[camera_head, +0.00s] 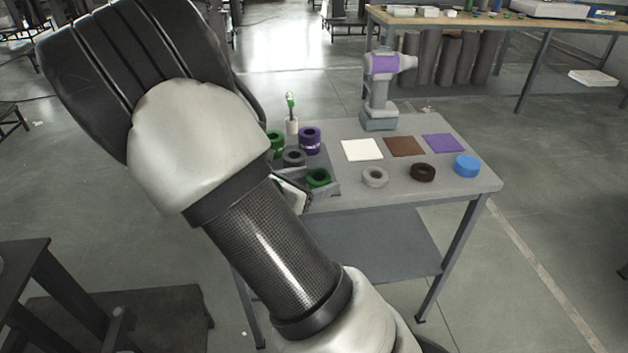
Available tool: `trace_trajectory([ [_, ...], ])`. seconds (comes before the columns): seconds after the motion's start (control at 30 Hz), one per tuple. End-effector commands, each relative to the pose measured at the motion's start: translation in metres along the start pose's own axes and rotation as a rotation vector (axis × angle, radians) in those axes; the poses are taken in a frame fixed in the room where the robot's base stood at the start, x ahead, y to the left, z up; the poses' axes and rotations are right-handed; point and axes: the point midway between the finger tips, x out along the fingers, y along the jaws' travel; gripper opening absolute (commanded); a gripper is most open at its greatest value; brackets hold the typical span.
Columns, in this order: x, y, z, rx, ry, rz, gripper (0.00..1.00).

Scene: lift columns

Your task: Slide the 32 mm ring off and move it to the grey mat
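Several rings stand on a grey table (345,197). At its left end are a purple ring (310,147) with white markings, a grey ring (294,158), a green ring (319,178) and another green ring (276,141), partly hidden by my arm. A light grey ring (375,177), a brown ring (423,172) and a blue ring (467,166) sit along the front edge. I cannot read any size, so I cannot tell which is 32 mm.
White (361,150), brown (405,146) and purple (443,143) mats lie behind the front rings. A cordless drill (382,85) stands at the back. My arm covers the table's left side.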

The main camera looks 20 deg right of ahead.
Motion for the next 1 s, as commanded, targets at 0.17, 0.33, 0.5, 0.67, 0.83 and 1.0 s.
trace_trajectory([
  [0.17,0.0,0.0,0.0,0.0,0.0,0.0,0.66],
  [0.33,-0.004,0.0,0.0,0.0,0.002,0.001,0.66],
  [0.5,-0.029,0.001,0.002,0.0,0.003,0.004,0.66],
  [0.67,-0.069,0.002,0.003,-0.002,0.003,0.006,0.66],
  [0.83,-0.11,0.001,0.003,-0.001,0.002,0.005,0.66],
  [1.0,-0.146,0.001,0.002,-0.001,0.001,0.004,0.66],
])
